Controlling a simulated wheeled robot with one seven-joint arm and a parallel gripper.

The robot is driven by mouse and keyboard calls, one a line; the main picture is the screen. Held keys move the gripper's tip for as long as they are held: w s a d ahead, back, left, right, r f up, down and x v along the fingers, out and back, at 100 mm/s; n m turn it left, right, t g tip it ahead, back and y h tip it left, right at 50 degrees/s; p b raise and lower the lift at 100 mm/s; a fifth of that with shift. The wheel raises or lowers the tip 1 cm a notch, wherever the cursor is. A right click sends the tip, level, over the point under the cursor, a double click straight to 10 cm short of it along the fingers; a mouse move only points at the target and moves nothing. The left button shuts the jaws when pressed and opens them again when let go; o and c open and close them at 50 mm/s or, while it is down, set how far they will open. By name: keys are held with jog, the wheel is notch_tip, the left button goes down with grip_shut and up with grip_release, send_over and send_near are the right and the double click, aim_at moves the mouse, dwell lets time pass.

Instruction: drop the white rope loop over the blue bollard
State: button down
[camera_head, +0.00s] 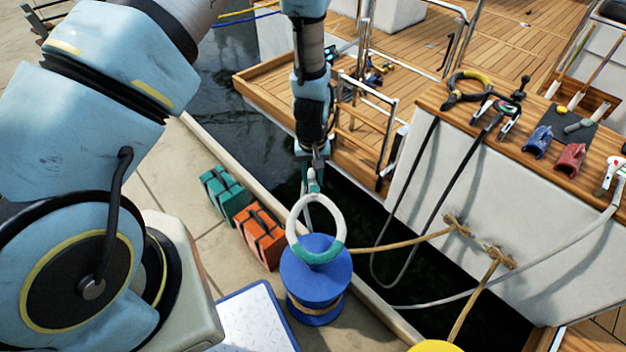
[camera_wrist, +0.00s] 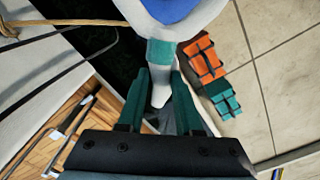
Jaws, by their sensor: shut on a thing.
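The white rope loop (camera_head: 340,220) has green bands and hangs tilted from my gripper (camera_head: 312,180). My gripper is shut on its white tail, which shows between the teal fingers (camera_wrist: 160,95) in the wrist view. The blue bollard (camera_head: 314,277) stands upright on the quay. In the head view the loop's lower part overlaps the bollard's top. In the wrist view blue (camera_wrist: 175,8) shows inside the loop's white curve (camera_wrist: 200,25). I cannot tell whether the loop touches the bollard or is around its head; part of the loop is out of the wrist view.
Orange (camera_head: 262,237) and teal (camera_head: 223,193) strapped blocks stand left of the bollard. A blue-edged white panel (camera_head: 250,320) lies in front. A yellow top (camera_head: 437,346) shows at the bottom edge. Tan ropes (camera_head: 405,242) run from the boat's white side (camera_head: 430,205), across dark water.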

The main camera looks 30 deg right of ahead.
jog(key=shift+s+d+f+b, duration=0.1)
jog(key=shift+f+b, duration=0.25)
jog(key=shift+f, duration=0.15)
jog(key=shift+s+d+f+b, duration=0.1)
jog(key=shift+f+b, duration=0.25)
jog(key=shift+f, duration=0.1)
notch_tip(320, 180, down, 18)
jog(key=b, duration=1.2)
jog(key=shift+a, duration=0.1)
jog(key=c, duration=0.5)
grip_release()
notch_tip(320, 180, up, 11)
jog(key=p, duration=0.1)
jog(key=shift+w, duration=0.15)
dwell(0.7)
